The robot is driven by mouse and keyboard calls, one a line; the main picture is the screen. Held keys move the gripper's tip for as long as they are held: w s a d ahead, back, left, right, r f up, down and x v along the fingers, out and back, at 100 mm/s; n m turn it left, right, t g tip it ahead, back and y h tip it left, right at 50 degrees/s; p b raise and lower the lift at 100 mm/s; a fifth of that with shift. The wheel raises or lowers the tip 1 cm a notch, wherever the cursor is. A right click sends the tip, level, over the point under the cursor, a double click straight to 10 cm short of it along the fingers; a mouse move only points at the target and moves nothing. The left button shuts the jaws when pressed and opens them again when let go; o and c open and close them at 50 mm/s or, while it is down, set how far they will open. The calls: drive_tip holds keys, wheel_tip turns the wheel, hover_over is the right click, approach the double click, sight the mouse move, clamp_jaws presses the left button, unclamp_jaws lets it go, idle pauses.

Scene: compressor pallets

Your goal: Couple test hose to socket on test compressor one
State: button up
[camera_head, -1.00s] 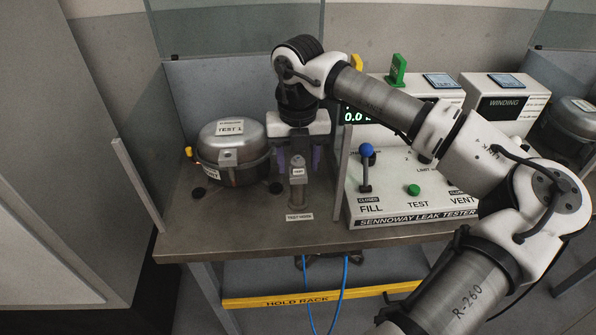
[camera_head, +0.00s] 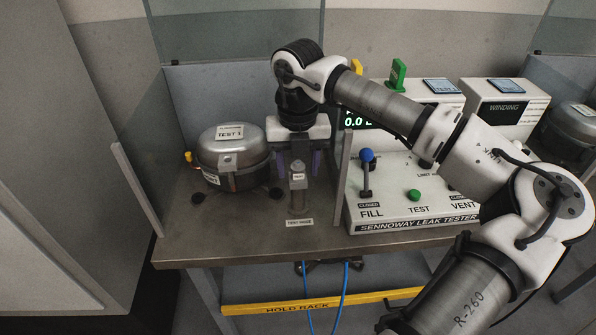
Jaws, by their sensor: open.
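The test compressor (camera_head: 233,160), a grey metal canister labelled TEST 1, stands at the left of the steel bench. A small yellow part (camera_head: 188,157) sticks out at its left side; I cannot tell whether it is the socket. The test hose end (camera_head: 298,182), a grey upright fitting with a TEST tag, stands behind the TEST HOSE label on the bench. My gripper (camera_head: 300,163) points down just behind and above the hose end, its purple-padded fingers open on either side. I cannot tell whether they touch it.
The Sennoway leak tester (camera_head: 415,205) with a blue-knobbed lever (camera_head: 367,165) stands close to the right, past an upright panel edge. Blue hose (camera_head: 343,290) hangs below the bench before the yellow hold rack (camera_head: 290,307). The bench front left is clear.

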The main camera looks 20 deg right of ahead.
sight(298, 162)
drive_tip(key=shift+c, duration=0.3)
idle(0.5)
clamp_jaws()
drive_tip(key=shift+r, duration=0.15)
drive_tip(key=shift+r+p, duration=1.2)
drive_tip(key=shift+r, duration=1.65)
